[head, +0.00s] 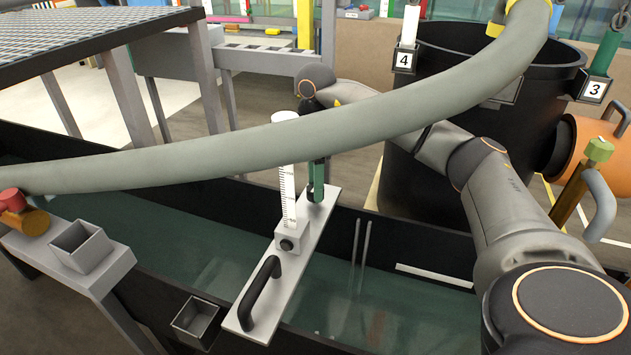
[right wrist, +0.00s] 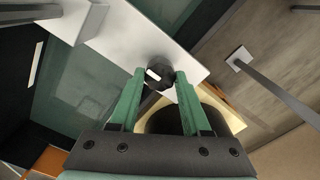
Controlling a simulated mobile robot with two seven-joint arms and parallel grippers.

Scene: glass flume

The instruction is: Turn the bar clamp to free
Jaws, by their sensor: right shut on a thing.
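The bar clamp shows as a dark, faceted knob (right wrist: 160,71) with a small white mark, near the end of the pale bar (right wrist: 125,32). In the head view, the bar (head: 303,262) lies across the flume, with a black handle (head: 259,293) at its near end. My right gripper (head: 316,193) points down at the bar's far end; its green fingers mostly hide the knob there. In the right wrist view, the fingertips of my right gripper (right wrist: 160,76) are shut on the knob, one on each side. My left gripper is not in view.
A white graduated scale (head: 287,180) rises from a block on the bar, close to my right gripper. A thick grey hose (head: 200,153) crosses in front of the scale's upper part. A black tank (head: 440,130) stands behind my right arm. Water (head: 190,245) shows inside the flume.

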